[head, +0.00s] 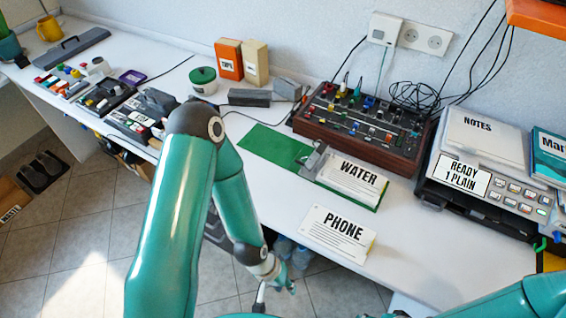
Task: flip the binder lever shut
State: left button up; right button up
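The green binder lies open on the white worktop, its bare green cover (270,147) to the left. A paper stack marked WATER (352,180) lies on its right half. The grey metal lever mechanism (313,161) stands along the left edge of that stack. It is small here, and I cannot tell the lever's exact angle. My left gripper (284,284) hangs in front of the worktop's front edge, below and left of the binder, apart from it. I see nothing held in it, and its finger gap is unclear. My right arm enters at the bottom right; its gripper is out of frame.
A PHONE paper stack (337,234) lies in front of the binder. A wooden-sided control box (362,128) with knobs stands behind it. A printer-like machine (490,190) stands to the right.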

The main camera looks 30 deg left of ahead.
aim_at(302, 164)
jog(key=z, duration=0.85)
jog(key=k, duration=1.45)
jog(key=u, duration=0.25)
jog(key=i, duration=1)
jog(key=u, duration=0.05)
